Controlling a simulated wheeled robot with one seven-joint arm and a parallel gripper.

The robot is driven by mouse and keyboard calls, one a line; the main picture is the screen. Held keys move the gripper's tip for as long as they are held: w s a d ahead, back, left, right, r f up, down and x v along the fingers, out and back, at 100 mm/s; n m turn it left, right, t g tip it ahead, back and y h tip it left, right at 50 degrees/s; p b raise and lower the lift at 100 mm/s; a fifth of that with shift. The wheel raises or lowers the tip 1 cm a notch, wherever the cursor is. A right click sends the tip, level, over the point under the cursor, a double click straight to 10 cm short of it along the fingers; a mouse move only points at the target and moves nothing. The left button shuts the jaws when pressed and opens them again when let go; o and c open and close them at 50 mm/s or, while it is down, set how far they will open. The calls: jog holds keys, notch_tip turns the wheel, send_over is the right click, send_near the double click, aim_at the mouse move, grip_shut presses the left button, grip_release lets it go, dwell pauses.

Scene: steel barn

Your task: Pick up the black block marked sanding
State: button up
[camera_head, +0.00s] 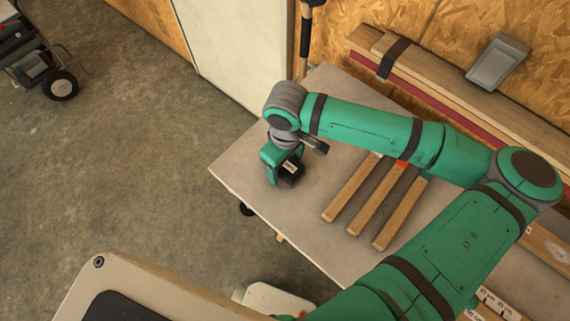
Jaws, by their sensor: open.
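The black block (291,171) is small and dark with a pale label on top, too small to read here. It sits near the left corner of the grey table (240,164). My gripper (283,176) is open and points down at the block. One green finger shows to the left of the block, and the block appears to lie between or just beside the fingers. The far finger is partly hidden, and I cannot tell whether either finger touches the block.
Several wooden strips (353,186) lie on the table to the right of the block. Long boards with a black strap (394,57) and a grey tray (497,63) are along the wall. A wheeled machine (40,62) stands far left.

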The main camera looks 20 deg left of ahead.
aim_at(285, 164)
jog(key=shift+f, duration=0.1)
jog(key=shift+c, duration=0.6)
jog(key=c, duration=1.2)
jog(key=shift+r, duration=0.55)
notch_tip(285, 164, up, 2)
jog(key=shift+s+a+r, duration=0.1)
jog(key=shift+r, duration=0.15)
jog(key=s+a+r, duration=0.7)
jog(key=s+r, duration=0.2)
jog(key=s, duration=0.2)
jog(key=shift+s+a+r, duration=0.2)
jog(key=shift+a+r, duration=0.05)
jog(key=shift+a, duration=0.15)
